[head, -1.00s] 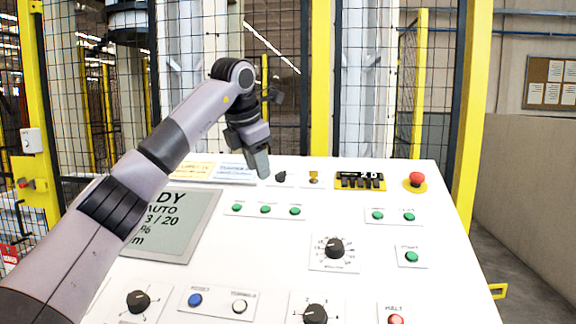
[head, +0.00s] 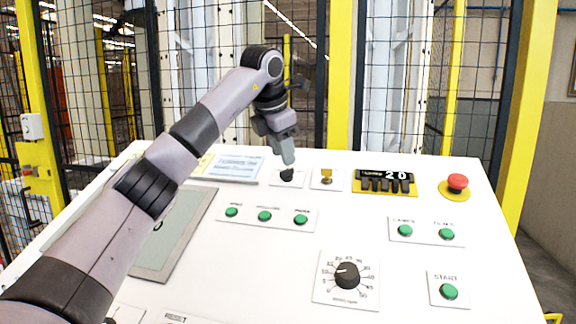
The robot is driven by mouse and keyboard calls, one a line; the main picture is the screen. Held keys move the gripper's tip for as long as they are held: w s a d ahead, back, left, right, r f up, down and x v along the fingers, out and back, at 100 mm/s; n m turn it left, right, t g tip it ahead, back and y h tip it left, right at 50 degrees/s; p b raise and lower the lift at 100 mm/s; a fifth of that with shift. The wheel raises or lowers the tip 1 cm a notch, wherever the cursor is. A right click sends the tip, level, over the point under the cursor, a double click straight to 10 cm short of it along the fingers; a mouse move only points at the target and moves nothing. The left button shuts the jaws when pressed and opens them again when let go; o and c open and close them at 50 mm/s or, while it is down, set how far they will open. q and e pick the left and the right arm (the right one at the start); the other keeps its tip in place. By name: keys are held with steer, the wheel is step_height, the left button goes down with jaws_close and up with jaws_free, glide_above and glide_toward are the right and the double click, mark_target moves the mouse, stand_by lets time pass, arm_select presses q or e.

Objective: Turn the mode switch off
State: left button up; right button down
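A small black knob (head: 287,175) on a white plate sits near the back edge of the white control panel; it looks like the mode switch, but its label is too small to read. A brass key switch (head: 326,176) is on the plate just to its right. My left gripper (head: 287,158) points down right at the black knob, its tips overlapping the knob's top in the head view. I cannot tell whether they touch it or how far apart the fingers are. The knob's setting is partly hidden. My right gripper is out of view.
Green buttons (head: 265,216) lie in front of the knob. A counter (head: 384,182) reading 20 and a red emergency button (head: 457,184) stand to the right. A large dial (head: 346,276) and a start button (head: 448,291) are nearer. My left arm covers part of the display (head: 172,240).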

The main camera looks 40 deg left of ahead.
mark_target(287, 169)
arm_select(q)
steer(key=x, duration=0.5)
steer(key=shift+f, duration=0.1)
jaws_close()
